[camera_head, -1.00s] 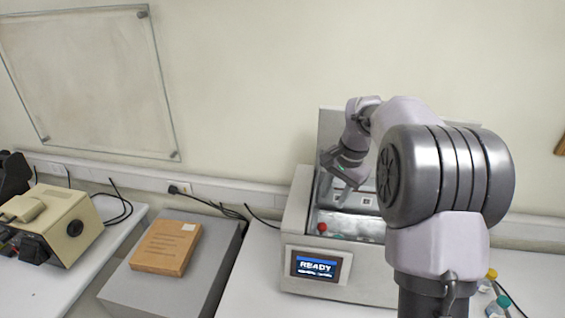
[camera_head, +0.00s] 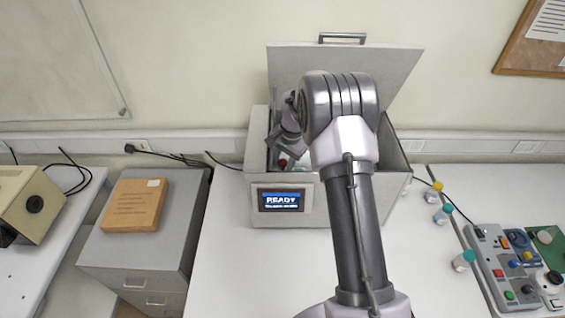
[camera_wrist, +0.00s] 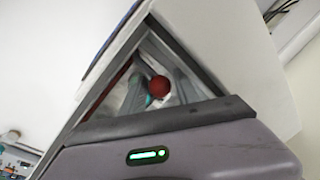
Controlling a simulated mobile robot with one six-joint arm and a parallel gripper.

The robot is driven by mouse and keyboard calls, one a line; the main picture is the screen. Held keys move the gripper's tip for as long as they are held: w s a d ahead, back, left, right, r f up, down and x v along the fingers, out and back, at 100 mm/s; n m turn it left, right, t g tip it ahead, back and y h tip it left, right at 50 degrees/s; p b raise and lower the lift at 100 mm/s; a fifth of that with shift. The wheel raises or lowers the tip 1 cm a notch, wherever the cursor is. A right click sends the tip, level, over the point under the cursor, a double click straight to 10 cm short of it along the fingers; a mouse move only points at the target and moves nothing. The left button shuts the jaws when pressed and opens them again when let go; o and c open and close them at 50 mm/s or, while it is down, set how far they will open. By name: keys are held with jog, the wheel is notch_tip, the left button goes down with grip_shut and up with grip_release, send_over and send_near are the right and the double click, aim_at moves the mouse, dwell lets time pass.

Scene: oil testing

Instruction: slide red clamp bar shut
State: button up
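The machine (camera_head: 250,205) is a pale box with a lit READY screen and its lid raised. A small red knob (camera_head: 283,162) shows inside its open top, near the front left. It also shows as a red ball in the wrist view (camera_wrist: 159,86), between the chamber's edges. I cannot make out the rest of the clamp bar. My gripper (camera_head: 281,146) reaches down into the chamber right by the knob. Its fingers are small and partly hidden in the head view and unclear in the wrist view, so I cannot tell whether they touch or grip the knob.
The raised lid (camera_head: 390,70) stands behind my arm against the wall. The chamber walls are close around my gripper. Several small bottles (camera_head: 432,192) and a control box (camera_head: 505,265) are on the right. A brown parcel (camera_head: 133,205) lies on the left cabinet.

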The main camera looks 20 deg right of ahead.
jog(key=shift+f, duration=0.15)
grip_shut()
dwell(1.4)
